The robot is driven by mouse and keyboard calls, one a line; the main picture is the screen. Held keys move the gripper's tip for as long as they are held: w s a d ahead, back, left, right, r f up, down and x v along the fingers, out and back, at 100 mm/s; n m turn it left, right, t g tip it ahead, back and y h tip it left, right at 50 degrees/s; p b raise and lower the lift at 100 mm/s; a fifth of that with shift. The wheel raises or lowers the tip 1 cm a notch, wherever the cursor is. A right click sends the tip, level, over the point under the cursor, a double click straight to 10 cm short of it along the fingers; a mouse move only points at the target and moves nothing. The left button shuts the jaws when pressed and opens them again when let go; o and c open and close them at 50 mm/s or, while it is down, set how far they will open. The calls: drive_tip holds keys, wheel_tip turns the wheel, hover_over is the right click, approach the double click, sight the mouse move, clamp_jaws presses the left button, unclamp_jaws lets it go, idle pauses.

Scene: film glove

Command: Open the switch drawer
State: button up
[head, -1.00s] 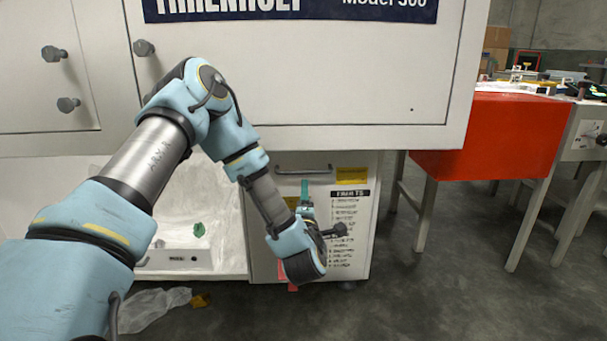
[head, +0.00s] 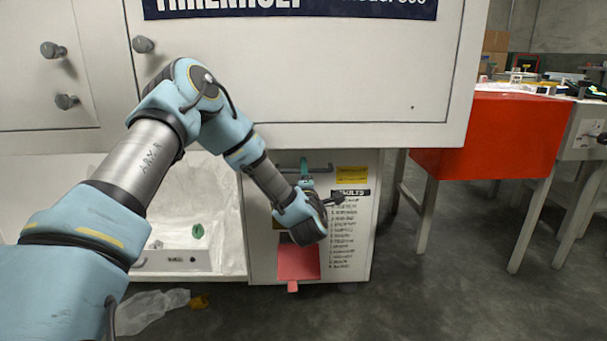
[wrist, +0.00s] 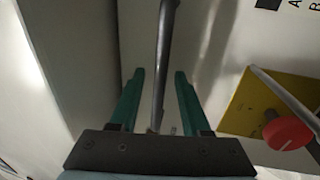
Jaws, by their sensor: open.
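The switch drawer's pale front (head: 262,190) is in the lower white cabinet, below the big panel. Its dark bar handle (head: 322,168) runs across near its top. My gripper (head: 304,165) is at the middle of this handle in the head view, its teal fingers partly hidden by my wrist. In the wrist view, the two teal fingers of my gripper (wrist: 159,75) are spread apart, with the bar handle (wrist: 164,45) running lengthwise between them. I see a gap on both sides of the bar. The drawer looks closed.
A red knob on a yellow plate (wrist: 240,105) is close right of the fingers in the wrist view. A red flap (head: 298,264) hangs lower on the cabinet. An open white bay (head: 180,220) is left; a red-sided table (head: 490,135) is right.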

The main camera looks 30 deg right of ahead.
clamp_jaws()
idle(0.4)
idle(1.1)
